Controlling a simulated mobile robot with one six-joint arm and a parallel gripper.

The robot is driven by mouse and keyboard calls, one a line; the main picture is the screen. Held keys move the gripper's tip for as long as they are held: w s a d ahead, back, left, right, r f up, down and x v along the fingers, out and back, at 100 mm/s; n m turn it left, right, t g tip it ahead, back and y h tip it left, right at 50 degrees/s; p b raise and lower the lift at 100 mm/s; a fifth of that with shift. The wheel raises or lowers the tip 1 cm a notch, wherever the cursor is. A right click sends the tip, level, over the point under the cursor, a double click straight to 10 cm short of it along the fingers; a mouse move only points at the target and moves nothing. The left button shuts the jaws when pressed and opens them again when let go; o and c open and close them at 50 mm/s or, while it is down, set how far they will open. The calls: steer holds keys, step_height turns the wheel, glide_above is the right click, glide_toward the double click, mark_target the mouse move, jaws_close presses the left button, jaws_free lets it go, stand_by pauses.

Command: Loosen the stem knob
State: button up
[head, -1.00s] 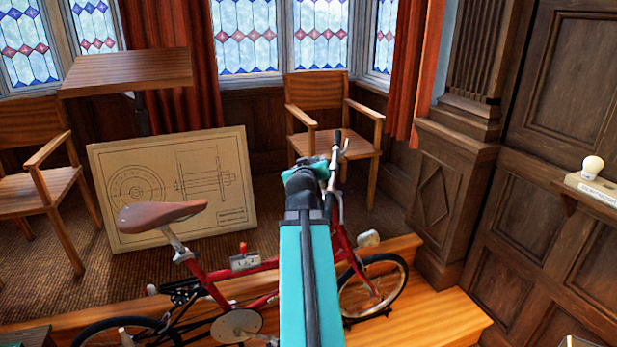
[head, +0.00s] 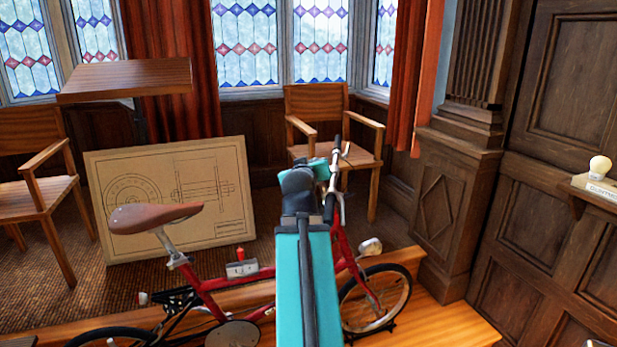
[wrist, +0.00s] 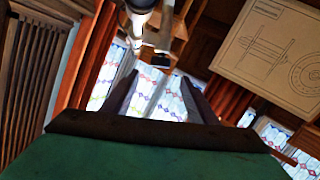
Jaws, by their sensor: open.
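A red bicycle (head: 207,283) with a brown saddle (head: 155,217) stands on a wooden platform. Its handlebar (head: 337,200) rises just right of my arm's end. My gripper (wrist: 160,97) is open, its two dark fingers apart with nothing between them. Beyond the fingertips, in the wrist view, hangs a silver post (wrist: 164,38) with a small dark end piece (wrist: 160,60); I cannot tell whether this is the stem knob. In the head view my arm hides the fingers and part of the stem.
A drawing board (head: 170,200) leans behind the bicycle. A wooden chair (head: 330,130) stands behind the handlebar, another (head: 40,170) at left, near a small table (head: 125,78). A wall shelf with a bulb (head: 600,165) is at right. The wooden platform (head: 450,318) is clear at right.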

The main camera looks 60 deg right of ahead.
steer(key=shift+b+v, duration=1.8)
steer(key=shift+b, duration=0.75)
